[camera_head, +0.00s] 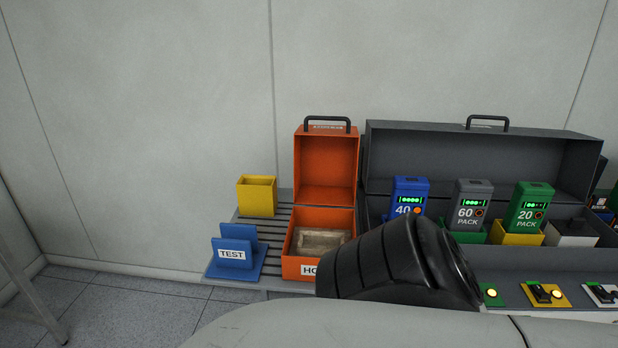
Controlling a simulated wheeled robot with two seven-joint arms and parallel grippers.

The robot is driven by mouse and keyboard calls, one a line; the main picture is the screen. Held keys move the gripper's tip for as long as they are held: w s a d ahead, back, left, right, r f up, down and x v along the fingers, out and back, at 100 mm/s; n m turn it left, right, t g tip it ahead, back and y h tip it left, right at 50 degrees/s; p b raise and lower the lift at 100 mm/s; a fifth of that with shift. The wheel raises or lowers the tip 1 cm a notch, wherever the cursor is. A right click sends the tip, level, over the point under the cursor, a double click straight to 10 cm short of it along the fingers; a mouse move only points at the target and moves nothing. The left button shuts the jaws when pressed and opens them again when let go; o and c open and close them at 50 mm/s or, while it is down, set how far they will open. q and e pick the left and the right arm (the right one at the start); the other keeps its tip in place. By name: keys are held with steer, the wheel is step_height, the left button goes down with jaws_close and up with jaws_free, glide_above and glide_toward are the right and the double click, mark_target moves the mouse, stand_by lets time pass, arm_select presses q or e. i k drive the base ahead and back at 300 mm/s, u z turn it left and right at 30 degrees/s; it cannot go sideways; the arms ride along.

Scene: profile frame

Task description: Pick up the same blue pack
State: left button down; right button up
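The blue pack (411,188), marked 40 with green lights and an orange dot, stands upright at the left of the row inside the open dark grey case (400,150). Neither of my grippers shows, so I cannot see anything held.
An open orange box (327,168) with a tray inside stands left of the case. A yellow bin (257,197) and a blue TEST stand (236,253) are on the slatted shelf at left. A white holder (571,240) looks empty. Lit switch plates (551,295) line the front.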

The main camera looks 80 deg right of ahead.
mark_target(408, 193)
steer(key=z, duration=2.15)
